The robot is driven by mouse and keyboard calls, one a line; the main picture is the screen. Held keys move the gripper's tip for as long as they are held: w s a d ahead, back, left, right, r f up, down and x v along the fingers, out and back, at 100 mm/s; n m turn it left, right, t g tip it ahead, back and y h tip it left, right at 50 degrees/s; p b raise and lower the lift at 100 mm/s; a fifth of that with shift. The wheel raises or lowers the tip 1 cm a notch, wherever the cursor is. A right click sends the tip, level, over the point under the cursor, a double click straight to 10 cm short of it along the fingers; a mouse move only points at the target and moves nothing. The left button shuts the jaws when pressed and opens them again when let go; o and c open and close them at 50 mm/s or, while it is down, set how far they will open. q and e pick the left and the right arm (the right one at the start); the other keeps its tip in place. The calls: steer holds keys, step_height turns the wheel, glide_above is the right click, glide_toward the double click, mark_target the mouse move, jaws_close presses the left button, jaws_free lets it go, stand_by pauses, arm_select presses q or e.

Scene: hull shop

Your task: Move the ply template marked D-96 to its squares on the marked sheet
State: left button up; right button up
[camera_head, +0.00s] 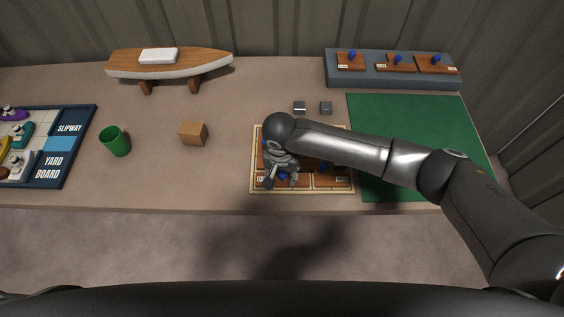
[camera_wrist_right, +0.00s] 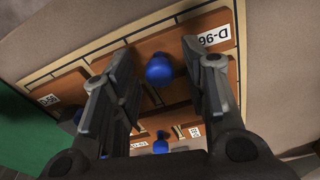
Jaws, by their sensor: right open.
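The ply template D-96 (camera_wrist_right: 190,37) is a brown board with a white label and a blue knob (camera_wrist_right: 160,70). It lies on the cream marked sheet (camera_wrist_right: 65,50), near one edge. In the head view the sheet (camera_head: 252,188) is at the front middle of the table, partly hidden by my right arm. My right gripper (camera_head: 281,183) is low over the sheet's front left part. In the wrist view its open fingers (camera_wrist_right: 158,58) stand either side of the knob, with gaps visible. I cannot tell how far they reach down. My left gripper is not in view.
Other knobbed templates (camera_wrist_right: 70,90) lie on the sheet close by. A green mat (camera_head: 410,115) is to the right, with a grey rack (camera_head: 395,82) of templates behind. Two small metal blocks (camera_head: 312,107), a wooden block (camera_head: 193,133), a green cup (camera_head: 116,142) and a boat model (camera_head: 170,65) stand around.

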mark_target(281, 185)
step_height(281, 185, up, 11)
steer(key=s, duration=0.1)
steer(key=shift+s+a+r+b, duration=0.15)
steer(key=shift+b, duration=0.3)
steer(key=shift+s, duration=0.1)
stand_by(0.4)
